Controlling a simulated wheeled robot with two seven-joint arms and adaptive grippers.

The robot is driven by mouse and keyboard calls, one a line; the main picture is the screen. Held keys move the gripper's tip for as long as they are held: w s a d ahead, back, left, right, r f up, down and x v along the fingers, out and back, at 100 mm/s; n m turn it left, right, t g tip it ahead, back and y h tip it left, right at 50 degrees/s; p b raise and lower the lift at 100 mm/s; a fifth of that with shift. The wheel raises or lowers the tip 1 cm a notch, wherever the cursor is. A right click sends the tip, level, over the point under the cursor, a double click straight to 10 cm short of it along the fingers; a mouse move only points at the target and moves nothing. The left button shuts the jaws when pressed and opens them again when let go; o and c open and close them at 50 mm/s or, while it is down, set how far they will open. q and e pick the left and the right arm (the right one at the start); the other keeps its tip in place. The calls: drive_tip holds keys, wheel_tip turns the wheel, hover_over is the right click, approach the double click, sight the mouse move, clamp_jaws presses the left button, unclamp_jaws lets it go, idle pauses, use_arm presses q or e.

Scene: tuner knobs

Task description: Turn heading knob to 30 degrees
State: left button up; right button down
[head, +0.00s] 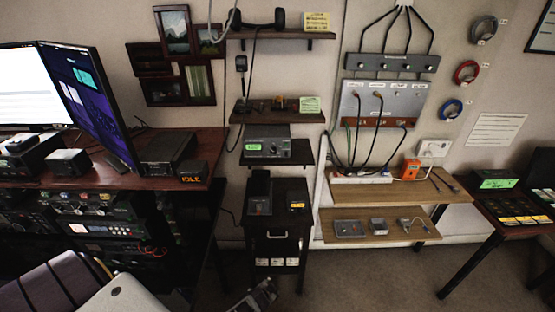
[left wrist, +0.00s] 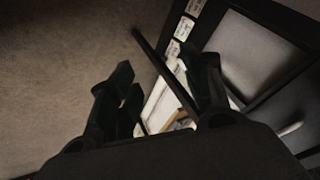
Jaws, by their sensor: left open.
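No knob in view can be told for sure as the heading knob. A grey control box (head: 267,146) with a lit greenish face sits on a wall shelf in the middle of the head view; its small knobs are too small to read. My left gripper (head: 256,296) is low at the bottom edge of the head view, in front of the black cabinet and well below the grey box. In the left wrist view the left gripper (left wrist: 166,76) is open, with dark fingers apart and nothing clearly held. My right gripper is not in view.
A black cabinet (head: 277,222) stands under the shelf, with small devices on top and white cards low down. A desk (head: 207,160) with monitors and stacked radios is at left. Bare floor (head: 360,275) lies in front.

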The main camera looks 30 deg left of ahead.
use_arm(q)
drive_tip(key=w+a+r+t+y+b, duration=0.1)
drive_tip(key=w+r, duration=0.4)
drive_tip(key=r, duration=0.2)
drive_tip(key=w+a+r+t+b, duration=0.1)
drive_tip(key=w+r+t+b, duration=0.1)
drive_tip(key=w+r, duration=0.4)
drive_tip(key=w+a+r+t+y+b, duration=0.1)
drive_tip(key=w+a+r+b, duration=0.1)
drive_tip(key=w+r, duration=0.4)
wheel_tip(320, 180, up, 2)
drive_tip(key=shift+w+a+t+y, duration=0.1)
drive_tip(key=shift+t+y, duration=0.2)
drive_tip(key=a+r+n+t+y+b, duration=0.1)
drive_tip(key=a+r+t+y+b, duration=0.1)
drive_tip(key=r, duration=1.1)
drive_tip(key=a+r+t+y+b, duration=0.2)
drive_tip(key=r+b, duration=0.1)
drive_tip(key=r, duration=1.1)
drive_tip(key=shift+w+a+r+n+y+b, duration=0.15)
drive_tip(key=shift+w+r+n+y+b, duration=0.15)
drive_tip(key=shift+w+n+y, duration=0.15)
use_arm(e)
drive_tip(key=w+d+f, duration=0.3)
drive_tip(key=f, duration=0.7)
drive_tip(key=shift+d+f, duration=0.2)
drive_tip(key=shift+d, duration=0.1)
use_arm(q)
drive_tip(key=shift+w+a, duration=0.1)
drive_tip(key=shift+w, duration=0.1)
